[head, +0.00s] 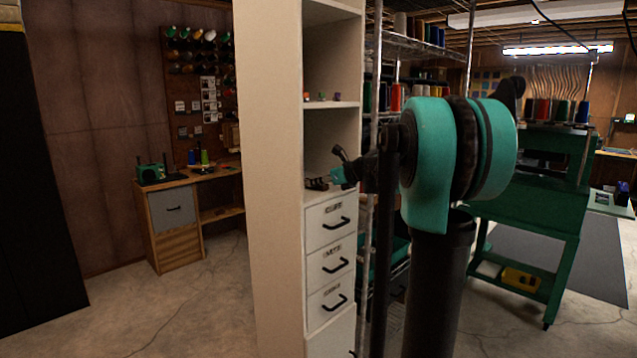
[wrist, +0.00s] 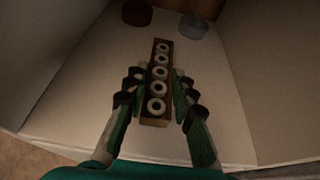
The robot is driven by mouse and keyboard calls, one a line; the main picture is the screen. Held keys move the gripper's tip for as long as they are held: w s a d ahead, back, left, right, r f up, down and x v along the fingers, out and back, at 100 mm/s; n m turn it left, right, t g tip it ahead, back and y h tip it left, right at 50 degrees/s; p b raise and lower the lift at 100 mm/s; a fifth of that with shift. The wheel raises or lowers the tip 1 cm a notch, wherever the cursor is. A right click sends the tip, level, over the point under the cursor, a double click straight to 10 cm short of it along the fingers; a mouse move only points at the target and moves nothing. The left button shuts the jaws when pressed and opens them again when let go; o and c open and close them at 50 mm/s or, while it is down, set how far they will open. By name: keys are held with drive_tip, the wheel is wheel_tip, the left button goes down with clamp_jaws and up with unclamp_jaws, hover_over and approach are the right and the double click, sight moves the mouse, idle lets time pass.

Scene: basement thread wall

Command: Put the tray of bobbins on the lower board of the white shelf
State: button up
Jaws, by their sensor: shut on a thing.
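The tray of bobbins (wrist: 160,65) is a narrow brown block with a row of several pale ring-shaped bobbins. My gripper (wrist: 158,78) is shut on its long sides, one finger on each. The white shelf (head: 270,180) stands upright in the middle of the head view. Its lower board (wrist: 88,92) lies under the tray in the wrist view. In the head view my gripper (head: 319,184) is in the lower open compartment, just above the drawers, and the tray is too small and dark there to separate from the fingers. I cannot tell whether the tray touches the board.
A dark red round thing (wrist: 137,12) and a grey round thing (wrist: 193,26) stand at the back of the compartment. Side walls close in left and right. Small coloured items (head: 320,97) sit on the board above. White drawers (head: 330,262) are below. A wire rack (head: 420,48) stands behind.

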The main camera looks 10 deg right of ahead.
drive_tip(key=o, duration=1)
drive_tip(key=shift+c, duration=0.2)
drive_tip(key=shift+s+d+r, duration=0.1)
drive_tip(key=shift+d+r, duration=0.05)
drive_tip(key=v, duration=1.1)
drive_tip(key=shift+s+d, duration=0.2)
drive_tip(key=shift+s, duration=0.1)
